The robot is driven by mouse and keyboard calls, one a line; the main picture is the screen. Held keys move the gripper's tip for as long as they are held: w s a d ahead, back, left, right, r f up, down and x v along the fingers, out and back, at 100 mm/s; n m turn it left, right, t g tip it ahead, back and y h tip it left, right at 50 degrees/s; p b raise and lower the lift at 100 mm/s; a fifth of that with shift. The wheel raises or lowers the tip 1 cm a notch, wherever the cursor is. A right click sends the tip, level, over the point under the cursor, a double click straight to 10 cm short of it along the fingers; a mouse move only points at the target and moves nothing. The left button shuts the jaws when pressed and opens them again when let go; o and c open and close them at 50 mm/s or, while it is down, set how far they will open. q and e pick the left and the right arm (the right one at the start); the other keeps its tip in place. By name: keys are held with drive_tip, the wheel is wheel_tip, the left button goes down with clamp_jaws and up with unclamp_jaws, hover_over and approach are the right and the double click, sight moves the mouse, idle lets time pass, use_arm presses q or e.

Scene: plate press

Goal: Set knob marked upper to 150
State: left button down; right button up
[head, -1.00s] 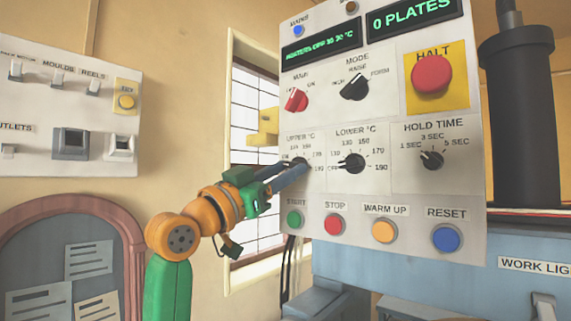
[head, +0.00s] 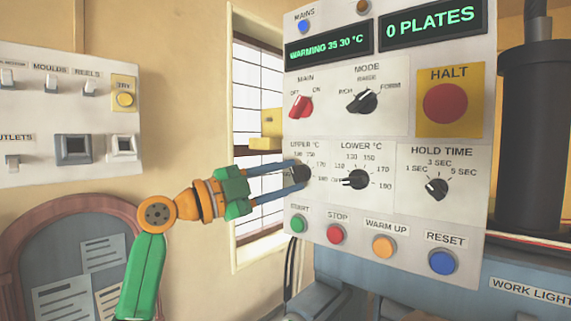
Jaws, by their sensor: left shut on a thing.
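The upper temperature knob (head: 299,174) is a dark knob on the control panel, under the label UPPER °C. My left gripper (head: 297,173) is shut on it from the left, with one blue finger above and one below. The fingers cover part of the dial, and I cannot tell where the knob's pointer stands. Marks such as 150 and 170 show around it, partly covered. The green display (head: 327,48) reads WARMING 35 30 °C. My right gripper is not in view.
The lower temperature knob (head: 355,179) is close to the right. The start (head: 298,223) and stop (head: 335,234) buttons lie below. The red main knob (head: 300,106) is above, and the halt button (head: 445,103) is at the upper right. A window is behind my left arm.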

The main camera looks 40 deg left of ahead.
use_arm(q)
drive_tip(key=m+g, duration=0.1)
drive_tip(key=m, duration=0.1)
drive_tip(key=m+g, duration=0.1)
drive_tip(key=m, duration=0.2)
drive_tip(key=m+g+y+p, duration=0.1)
drive_tip(key=m, duration=0.2)
drive_tip(key=shift+r, duration=0.4)
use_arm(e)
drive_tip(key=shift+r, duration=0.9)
use_arm(q)
drive_tip(key=shift+m, duration=0.4)
drive_tip(key=shift+c, duration=2.2)
unclamp_jaws()
drive_tip(key=shift+s+a, duration=0.1)
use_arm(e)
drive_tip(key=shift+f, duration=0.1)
use_arm(q)
drive_tip(key=b+v, duration=0.1)
drive_tip(key=v, duration=0.6)
drive_tip(key=shift+r, duration=0.15)
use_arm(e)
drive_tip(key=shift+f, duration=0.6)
